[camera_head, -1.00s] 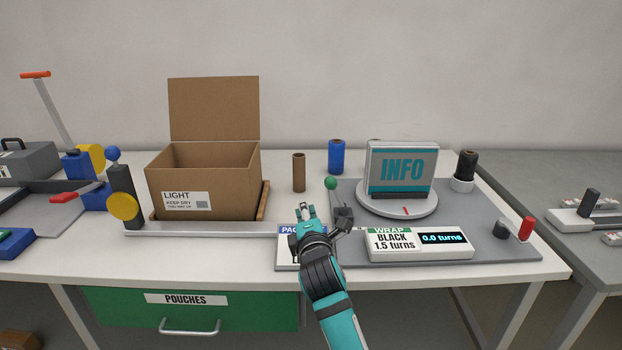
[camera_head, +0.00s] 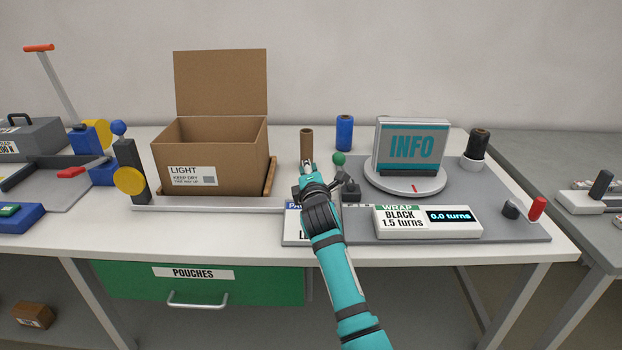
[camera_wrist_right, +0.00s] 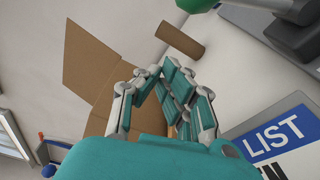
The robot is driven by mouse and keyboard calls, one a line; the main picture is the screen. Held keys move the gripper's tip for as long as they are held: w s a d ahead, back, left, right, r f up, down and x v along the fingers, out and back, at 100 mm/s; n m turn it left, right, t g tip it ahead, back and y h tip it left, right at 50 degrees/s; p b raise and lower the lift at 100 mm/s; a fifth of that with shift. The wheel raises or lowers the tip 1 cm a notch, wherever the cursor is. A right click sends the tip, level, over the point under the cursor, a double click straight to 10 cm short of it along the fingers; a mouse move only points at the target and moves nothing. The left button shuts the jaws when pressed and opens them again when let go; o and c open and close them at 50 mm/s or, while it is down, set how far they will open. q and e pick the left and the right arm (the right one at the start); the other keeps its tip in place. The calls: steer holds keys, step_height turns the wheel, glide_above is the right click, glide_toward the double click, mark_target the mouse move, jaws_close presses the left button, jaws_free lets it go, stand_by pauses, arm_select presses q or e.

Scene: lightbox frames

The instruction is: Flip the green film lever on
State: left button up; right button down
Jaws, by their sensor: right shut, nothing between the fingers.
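The green lever knob (camera_head: 339,158) stands on a dark lever base (camera_head: 351,191) at the left edge of the grey wrapping mat. In the wrist view the green knob (camera_wrist_right: 197,4) is cut off at the top edge, and the grey lever base (camera_wrist_right: 285,35) is at the upper right. My right gripper (camera_head: 307,166) is shut and empty, just left of the knob and apart from it. Its fingers also show in the wrist view (camera_wrist_right: 160,75). My forearm covers part of the list sheet beside the lever. My left gripper is not in view.
A brown tube (camera_head: 306,143) stands just beyond my gripper, and an open carton (camera_head: 212,160) is to its left. The INFO box sits on a white turntable (camera_head: 428,190) at the right. A WRAP display (camera_head: 428,221) reads 0.0 turns. A red lever (camera_head: 537,208) stands at the far right.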

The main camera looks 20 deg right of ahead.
arm_select(q)
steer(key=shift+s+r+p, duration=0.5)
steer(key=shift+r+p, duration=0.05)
steer(key=shift+p, duration=0.1)
arm_select(e)
steer(key=d, duration=0.3)
steer(key=shift+d+r, duration=0.35)
steer(key=shift+r, duration=0.05)
steer(key=shift+d+r, duration=0.1)
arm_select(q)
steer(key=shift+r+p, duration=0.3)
arm_select(e)
steer(key=shift+d+r, duration=0.15)
steer(key=shift+r, duration=0.05)
